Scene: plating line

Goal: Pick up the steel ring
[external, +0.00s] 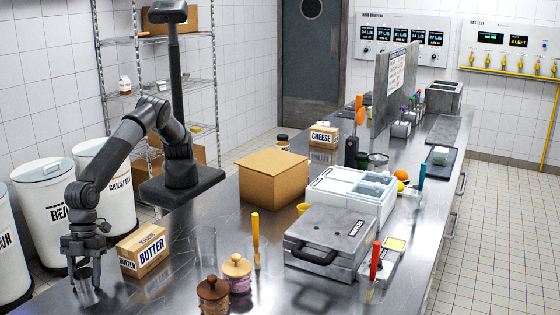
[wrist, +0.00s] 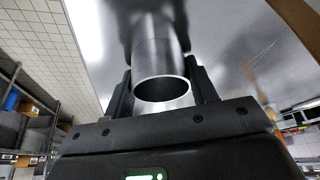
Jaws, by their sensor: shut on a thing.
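The steel ring (external: 86,287) is a short, shiny open tube at the near left end of the steel counter. My gripper (external: 84,266) points down over it and is shut on it. In the wrist view the ring (wrist: 160,60) stands between the two fingers of my gripper (wrist: 161,92), with its round open rim facing the camera. Its lower end is at or close to the counter top; I cannot tell whether it touches.
A butter box (external: 143,251) stands just right of my gripper. A clear glass (external: 205,246), lidded jars (external: 237,272), a cardboard box (external: 272,176) and a grey press (external: 329,242) stand farther right. White bins (external: 48,203) are beyond the counter's left edge.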

